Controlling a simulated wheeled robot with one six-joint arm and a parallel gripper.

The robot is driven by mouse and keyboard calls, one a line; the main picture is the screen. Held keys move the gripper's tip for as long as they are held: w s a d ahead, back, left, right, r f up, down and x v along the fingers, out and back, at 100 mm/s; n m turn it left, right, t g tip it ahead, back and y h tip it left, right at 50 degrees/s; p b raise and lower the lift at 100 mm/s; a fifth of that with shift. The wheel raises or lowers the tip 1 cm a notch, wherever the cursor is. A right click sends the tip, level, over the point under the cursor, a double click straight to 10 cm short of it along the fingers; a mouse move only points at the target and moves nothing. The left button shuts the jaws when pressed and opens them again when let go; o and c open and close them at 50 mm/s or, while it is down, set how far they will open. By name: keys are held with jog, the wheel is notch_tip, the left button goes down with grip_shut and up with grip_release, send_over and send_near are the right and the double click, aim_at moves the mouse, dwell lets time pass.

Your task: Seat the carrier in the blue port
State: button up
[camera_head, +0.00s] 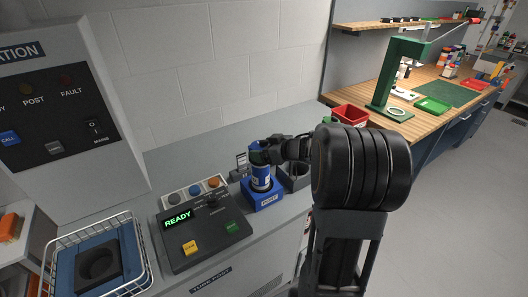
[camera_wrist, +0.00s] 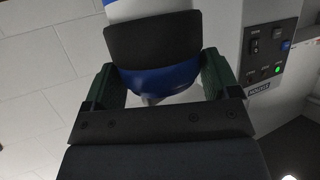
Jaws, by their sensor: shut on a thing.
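The carrier (camera_head: 261,179) is a blue cylinder with a pale band. It stands upright over the blue port (camera_head: 264,200), a square blue block with a label on its front. The carrier's lower end meets or enters the block's top; how deep it sits I cannot tell. My gripper (camera_head: 260,156) is shut around the carrier's upper part. In the wrist view, the green fingers of my gripper (camera_wrist: 158,82) lie on both sides of the carrier (camera_wrist: 155,45), which shows white, black and blue parts. The port is hidden in the wrist view.
A grey port block (camera_head: 295,178) stands just right of the blue one, partly behind my arm. A control panel (camera_head: 203,225) reading READY lies to the left. A wire basket (camera_head: 140,262) with a black ring holder stands at far left. A wooden workbench (camera_head: 425,122) stands at right.

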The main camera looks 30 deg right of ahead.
jog(key=shift+f, duration=0.2)
jog(key=o, duration=1.2)
jog(key=shift+s, duration=0.1)
jog(key=v, duration=1.1)
notch_tip(320, 180, up, 6)
jog(key=w+a+m+t+h, duration=0.1)
jog(key=w+m+t+h, duration=0.3)
jog(key=h, duration=0.6)
jog(key=s+a+f+g+y, duration=0.1)
jog(key=s+a+f+g, duration=0.2)
jog(key=s+a+g, duration=0.1)
jog(key=s+a+f+m+g+y, duration=0.1)
jog(key=s+a+f+g, duration=0.2)
jog(key=s+a, duration=0.3)
jog(key=s+a+f+g+y, duration=0.1)
jog(key=s+a+f+g, duration=0.1)
jog(key=s+a+g, duration=0.2)
jog(key=shift+s+a+f+m+g+y, duration=0.15)
jog(key=shift+s+a+f+m, duration=0.1)
jog(key=shift+s, duration=0.3)
jog(key=shift+s+a+f+m+g+y, duration=0.15)
jog(key=shift+s+a, duration=0.1)
jog(key=shift+s, duration=0.35)
